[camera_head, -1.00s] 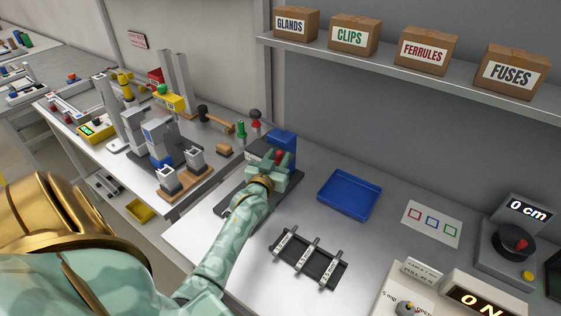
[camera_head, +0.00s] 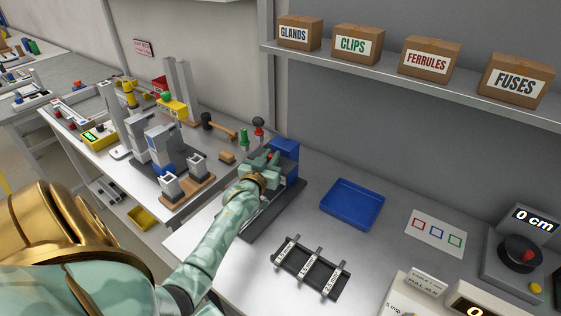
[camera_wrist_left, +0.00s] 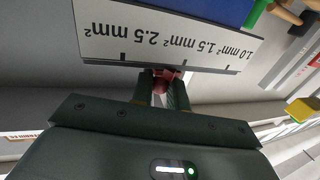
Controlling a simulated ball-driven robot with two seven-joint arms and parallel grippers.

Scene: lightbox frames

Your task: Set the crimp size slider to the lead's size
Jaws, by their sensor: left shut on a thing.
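The crimp device has a blue block (camera_head: 286,148) on a dark base (camera_head: 290,195) at the left end of the bench. My left gripper (camera_head: 268,162) is at its front, shut on the red slider knob (camera_head: 274,156). In the left wrist view the knob (camera_wrist_left: 163,80) sits between the fingers, under a white scale plate (camera_wrist_left: 190,38). The plate reads 1.0, 1.5 and 2.5 mm², upside down. The knob lies between the 2.5 and 1.5 ticks, seemingly nearer 1.5. My right gripper is out of view.
A blue tray (camera_head: 353,204) and a card with coloured squares (camera_head: 435,233) lie right of the device. A dial unit (camera_head: 518,255) reading 0 cm stands at the far right. Boxes fill the shelf above (camera_head: 400,75). Bare bench lies between rack and tray.

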